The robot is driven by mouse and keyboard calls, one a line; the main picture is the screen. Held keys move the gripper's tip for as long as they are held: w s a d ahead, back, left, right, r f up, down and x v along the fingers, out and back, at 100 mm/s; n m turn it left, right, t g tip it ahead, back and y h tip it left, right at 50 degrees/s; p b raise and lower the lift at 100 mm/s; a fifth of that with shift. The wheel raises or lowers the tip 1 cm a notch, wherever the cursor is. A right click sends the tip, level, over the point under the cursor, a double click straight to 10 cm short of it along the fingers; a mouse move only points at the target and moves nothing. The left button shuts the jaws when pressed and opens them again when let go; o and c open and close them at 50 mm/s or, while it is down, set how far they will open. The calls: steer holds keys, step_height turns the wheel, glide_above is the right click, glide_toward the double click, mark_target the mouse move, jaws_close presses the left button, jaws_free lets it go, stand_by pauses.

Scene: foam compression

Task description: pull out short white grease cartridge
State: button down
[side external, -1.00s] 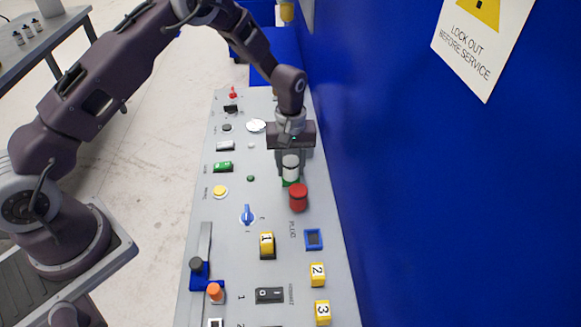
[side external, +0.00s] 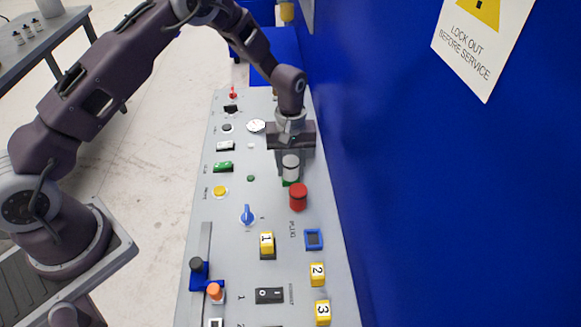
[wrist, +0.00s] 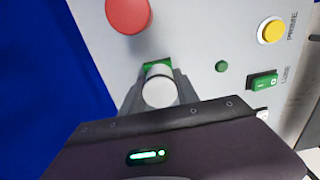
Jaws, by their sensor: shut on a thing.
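The short white grease cartridge (side external: 291,166) stands upright in a green socket (side external: 291,182) on the grey panel. In the wrist view the white cartridge (wrist: 159,88) shows its round end, with green socket (wrist: 152,66) behind it. My gripper (side external: 291,163) points down over the panel and is shut on the cartridge. Its fingers lie on either side of it in the wrist view. The cartridge's lower end is hard to make out, so I cannot tell if it is fully seated.
The blue wall (side external: 420,200) rises to the right. A yellow button (side external: 220,191), a green rocker switch (side external: 222,168) and a blue knob (side external: 248,213) are on the panel to the left. Above the panel is open space.

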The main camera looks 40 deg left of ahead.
mark_target(291, 160)
steer(key=shift+r, duration=1.05)
stand_by(0.4)
steer(key=shift+r, duration=2.4)
